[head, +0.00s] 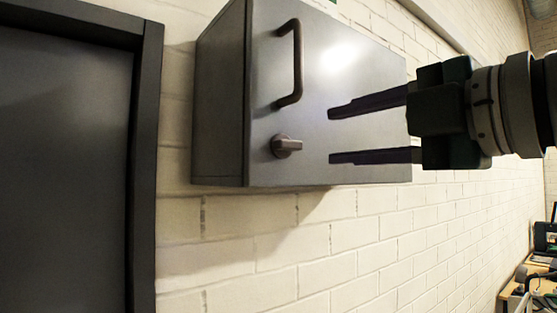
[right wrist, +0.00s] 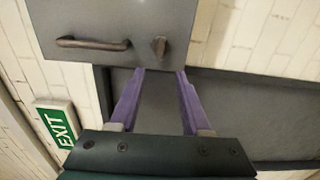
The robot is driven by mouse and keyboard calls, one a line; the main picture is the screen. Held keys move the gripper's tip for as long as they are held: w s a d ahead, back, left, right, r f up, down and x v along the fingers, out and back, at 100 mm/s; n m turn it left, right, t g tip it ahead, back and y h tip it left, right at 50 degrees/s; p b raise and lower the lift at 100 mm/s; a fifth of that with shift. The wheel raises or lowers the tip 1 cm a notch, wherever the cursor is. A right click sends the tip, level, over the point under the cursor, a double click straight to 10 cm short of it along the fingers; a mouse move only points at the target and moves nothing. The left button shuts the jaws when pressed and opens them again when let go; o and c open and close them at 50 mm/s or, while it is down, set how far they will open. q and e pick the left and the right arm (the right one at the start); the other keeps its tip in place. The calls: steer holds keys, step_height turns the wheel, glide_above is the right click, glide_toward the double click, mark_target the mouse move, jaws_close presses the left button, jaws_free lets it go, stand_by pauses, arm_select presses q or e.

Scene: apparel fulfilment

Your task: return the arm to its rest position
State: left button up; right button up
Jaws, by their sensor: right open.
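My right gripper (head: 330,136) comes in from the right in the head view. Its two dark fingers are spread apart with nothing between them. They point left, in front of the grey wall cabinet (head: 225,100), near its knob (head: 286,146) and handle (head: 291,65), and look clear of both. In the right wrist view the purple fingers (right wrist: 161,72) are apart and empty, with the cabinet door (right wrist: 100,20), handle (right wrist: 92,43) and knob (right wrist: 159,46) beyond them. The cabinet door looks shut. My left gripper is not in view.
A dark door or panel with a frame (head: 147,180) stands at the left. The pale brick wall (head: 300,240) is bare below the cabinet. A desk with items (head: 543,262) is at the far lower right. A green EXIT sign (right wrist: 57,126) shows in the right wrist view.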

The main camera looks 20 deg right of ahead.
steer(key=shift+s, duration=0.35)
steer(key=shift+f, duration=0.1)
steer(key=s+f+m+g+h, duration=0.2)
steer(key=f+m, duration=0.4)
steer(key=f, duration=0.4)
steer(key=s+f+m+g+h, duration=0.25)
steer(key=f+m, duration=0.25)
steer(key=f, duration=0.4)
steer(key=s+f+m+g+h, duration=0.1)
steer(key=s+f+m+g, duration=0.8)
steer(key=s+f, duration=0.7)
steer(key=shift+s+d+f+p, duration=0.3)
steer(key=shift+s+d, duration=0.05)
steer(key=shift+s, duration=0.6)
steer(key=shift+h, duration=0.25)
